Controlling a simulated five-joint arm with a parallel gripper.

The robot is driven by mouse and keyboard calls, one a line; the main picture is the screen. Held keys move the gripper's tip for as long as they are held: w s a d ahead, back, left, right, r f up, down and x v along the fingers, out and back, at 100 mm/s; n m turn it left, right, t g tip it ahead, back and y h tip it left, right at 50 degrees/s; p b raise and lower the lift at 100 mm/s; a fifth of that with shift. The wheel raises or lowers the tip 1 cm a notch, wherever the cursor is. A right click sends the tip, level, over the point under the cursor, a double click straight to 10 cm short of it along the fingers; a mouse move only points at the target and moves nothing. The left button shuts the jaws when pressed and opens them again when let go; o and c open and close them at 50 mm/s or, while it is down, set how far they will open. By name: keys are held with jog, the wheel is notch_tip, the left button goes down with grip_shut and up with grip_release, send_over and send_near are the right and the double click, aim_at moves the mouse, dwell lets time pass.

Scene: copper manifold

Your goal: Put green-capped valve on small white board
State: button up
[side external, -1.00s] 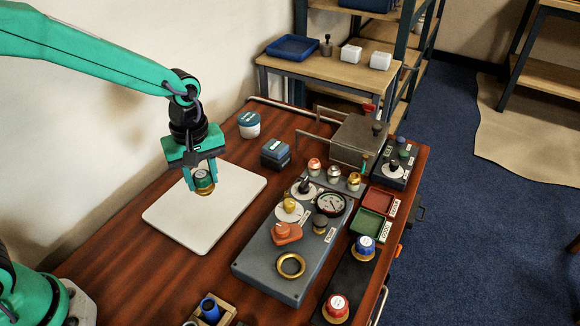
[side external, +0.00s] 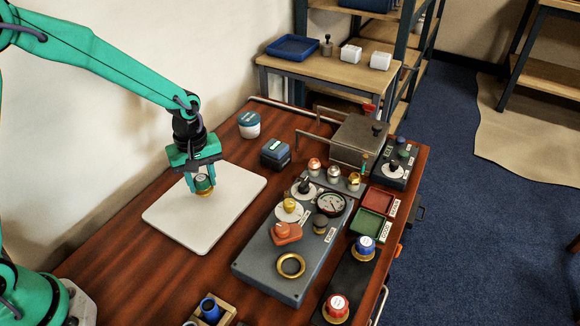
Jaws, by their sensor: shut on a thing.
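The green-capped valve (side external: 204,185) has a dark green top and a brass base. My gripper (side external: 202,182) is shut on it, with one finger on each side. The small white board (side external: 188,225) lies flat on the wooden table at the left. The valve is over the upper middle of the board, upright or nearly so. Its brass base looks at or very close to the board's surface; I cannot tell whether it touches.
A grey panel (side external: 258,262) with knobs and a gauge stands right of the board. A dark box (side external: 276,154) and a white jar with a teal lid (side external: 249,125) stand behind the board. A blue-capped valve (side external: 365,246) and a red-capped valve (side external: 336,308) are further right.

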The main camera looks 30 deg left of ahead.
aim_at(201, 179)
jog(key=shift+f, duration=0.55)
jog(key=shift+f, duration=0.1)
jog(key=o, duration=1)
jog(key=shift+o, duration=0.2)
notch_tip(201, 179, up, 12)
jog(key=shift+r, duration=0.2)
